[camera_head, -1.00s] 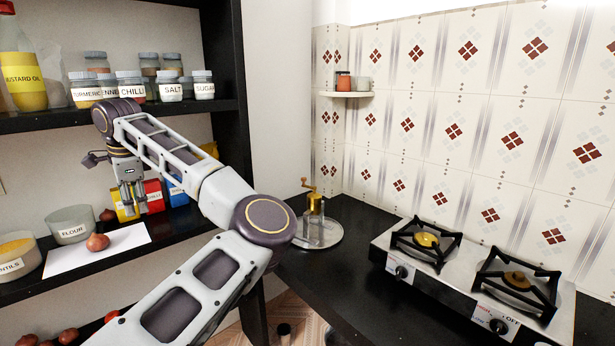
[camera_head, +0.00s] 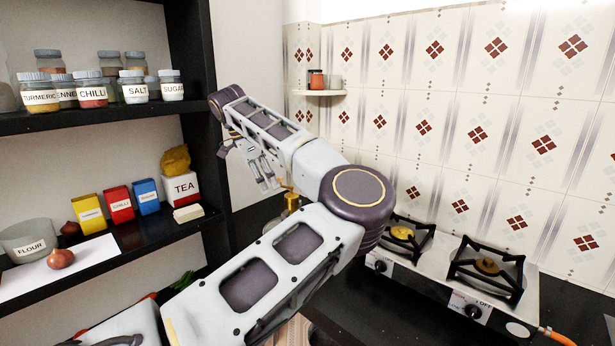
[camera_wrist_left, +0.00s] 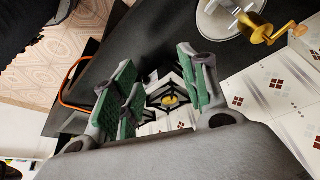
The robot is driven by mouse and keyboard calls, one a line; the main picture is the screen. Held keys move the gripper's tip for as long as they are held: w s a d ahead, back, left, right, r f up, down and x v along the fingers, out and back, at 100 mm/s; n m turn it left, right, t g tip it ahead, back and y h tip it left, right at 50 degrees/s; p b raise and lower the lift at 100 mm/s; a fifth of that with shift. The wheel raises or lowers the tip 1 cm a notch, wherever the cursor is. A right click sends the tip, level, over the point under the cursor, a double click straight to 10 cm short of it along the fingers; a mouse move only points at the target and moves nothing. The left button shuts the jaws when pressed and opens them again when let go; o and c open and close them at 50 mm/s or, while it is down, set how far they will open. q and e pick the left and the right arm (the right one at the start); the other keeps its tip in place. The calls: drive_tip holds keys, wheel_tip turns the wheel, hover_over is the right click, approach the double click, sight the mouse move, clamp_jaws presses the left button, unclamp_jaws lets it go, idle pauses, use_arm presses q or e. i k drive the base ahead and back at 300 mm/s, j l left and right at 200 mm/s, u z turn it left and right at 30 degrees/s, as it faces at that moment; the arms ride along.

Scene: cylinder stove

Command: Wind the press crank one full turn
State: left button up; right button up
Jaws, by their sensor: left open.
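The brass press (camera_head: 291,201) stands on the dark counter in the corner. In the head view my left arm hides most of it. In the left wrist view the brass crank (camera_wrist_left: 268,32) shows at the upper right, above a pale round base (camera_wrist_left: 212,20). My left gripper (camera_head: 267,184) is open and hangs just left of the press in the head view, apart from the crank. In the wrist view the green finger pads of the left gripper (camera_wrist_left: 160,88) are spread with nothing between them. My right gripper is not in view.
A two-burner stove (camera_head: 450,275) stands on the counter to the right, with an orange hose (camera_head: 556,337). Shelves with jars, packets and a flour bowl (camera_head: 28,242) are at left. A small wall shelf (camera_head: 319,93) is above the corner.

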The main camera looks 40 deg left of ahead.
sight(279, 179)
drive_tip(key=j+z, duration=0.1)
drive_tip(key=z, duration=0.8)
drive_tip(key=j+z, duration=0.1)
drive_tip(key=z, duration=0.4)
drive_tip(key=k+z, duration=0.1)
drive_tip(key=z, duration=0.35)
drive_tip(key=j+z, duration=0.1)
drive_tip(key=z, duration=0.35)
drive_tip(key=k+z, duration=0.1)
drive_tip(key=z, duration=0.8)
drive_tip(key=k+z, duration=0.1)
drive_tip(key=z, duration=0.3)
drive_tip(key=k+j+z, duration=0.1)
drive_tip(key=z, duration=0.35)
drive_tip(key=k+z, duration=0.2)
drive_tip(key=z, duration=0.2)
drive_tip(key=k, duration=0.15)
drive_tip(key=k+j+u, duration=0.1)
drive_tip(key=u, duration=0.4)
